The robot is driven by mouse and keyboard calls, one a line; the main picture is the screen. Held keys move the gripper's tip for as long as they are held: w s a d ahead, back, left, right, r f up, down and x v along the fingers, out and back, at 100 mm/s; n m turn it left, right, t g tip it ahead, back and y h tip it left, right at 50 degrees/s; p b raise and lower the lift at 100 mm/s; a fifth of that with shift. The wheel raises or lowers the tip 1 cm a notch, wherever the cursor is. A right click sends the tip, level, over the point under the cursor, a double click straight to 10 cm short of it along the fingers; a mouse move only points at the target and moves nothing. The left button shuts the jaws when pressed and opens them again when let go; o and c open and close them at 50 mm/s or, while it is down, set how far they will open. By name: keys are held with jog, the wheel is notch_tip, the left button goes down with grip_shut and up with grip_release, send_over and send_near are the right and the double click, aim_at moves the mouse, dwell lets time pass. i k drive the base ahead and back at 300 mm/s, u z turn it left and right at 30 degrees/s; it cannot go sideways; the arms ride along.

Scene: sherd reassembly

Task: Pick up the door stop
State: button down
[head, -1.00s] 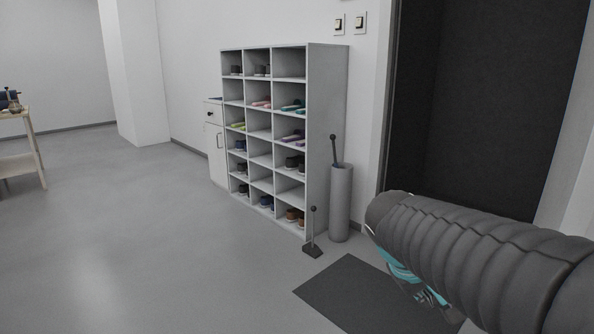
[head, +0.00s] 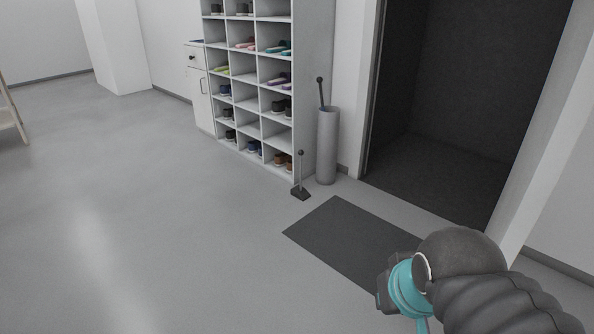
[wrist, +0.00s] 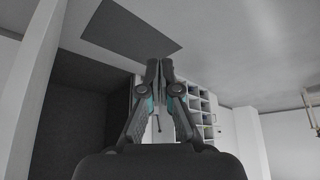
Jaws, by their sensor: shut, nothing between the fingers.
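The door stop (head: 300,193) is a dark wedge-like foot with a thin upright rod and a ball on top. It stands on the floor in the head view, by the front corner of the shoe rack, left of the grey cylinder. My gripper (wrist: 159,62) is shut and empty in the wrist view, its fingertips together. In the head view my arm's end is at the lower right, well apart from the door stop, and its fingers cannot be made out. I cannot clearly pick out the door stop in the wrist view.
A dark mat (head: 345,240) lies on the floor between my arm and the door stop. A tall grey cylinder (head: 326,150) with a dark-handled stick stands behind the door stop. The shoe rack (head: 313,90) and a dark doorway (head: 460,100) are beyond.

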aim_at(299, 192)
jog(key=z, duration=0.05)
jog(key=i, duration=3)
jog(key=u, duration=0.3)
